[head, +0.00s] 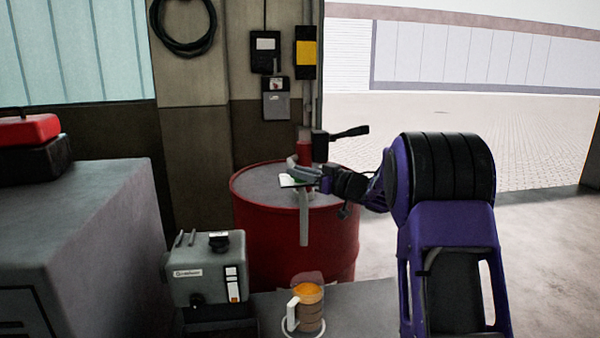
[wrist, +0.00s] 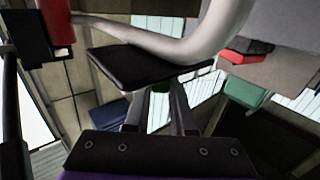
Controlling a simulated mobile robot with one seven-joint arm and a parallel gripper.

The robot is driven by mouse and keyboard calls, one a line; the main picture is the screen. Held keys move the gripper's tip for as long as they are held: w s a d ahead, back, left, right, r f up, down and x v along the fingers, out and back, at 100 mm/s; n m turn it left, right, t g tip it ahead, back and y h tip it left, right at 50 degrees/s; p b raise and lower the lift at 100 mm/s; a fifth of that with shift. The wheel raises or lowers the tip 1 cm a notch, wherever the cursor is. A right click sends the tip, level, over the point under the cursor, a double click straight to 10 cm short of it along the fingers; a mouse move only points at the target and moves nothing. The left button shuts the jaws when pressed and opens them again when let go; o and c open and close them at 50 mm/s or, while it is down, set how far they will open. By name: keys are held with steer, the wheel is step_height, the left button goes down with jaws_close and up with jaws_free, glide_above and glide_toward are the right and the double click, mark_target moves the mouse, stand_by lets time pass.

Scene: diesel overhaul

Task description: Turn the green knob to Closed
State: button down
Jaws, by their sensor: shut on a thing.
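A dark flat plate (wrist: 130,68) sits just beyond the fingertips, beside a curved grey spout (wrist: 180,42). The knob's setting and any Closed mark cannot be read.
The red drum (head: 290,240) carries a hand pump with a red body (head: 304,148) and a black handle (head: 350,132). A grey case (head: 205,270) and an orange-and-brown mug (head: 308,307) stand in front. Open floor lies at the right.

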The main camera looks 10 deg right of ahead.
steer(key=c, duration=0.8)
jaws_free()
steer(key=shift+o, duration=0.2)
steer(key=v, duration=1.7)
steer(key=shift+b, duration=0.45)
steer(key=shift+s, duration=0.1)
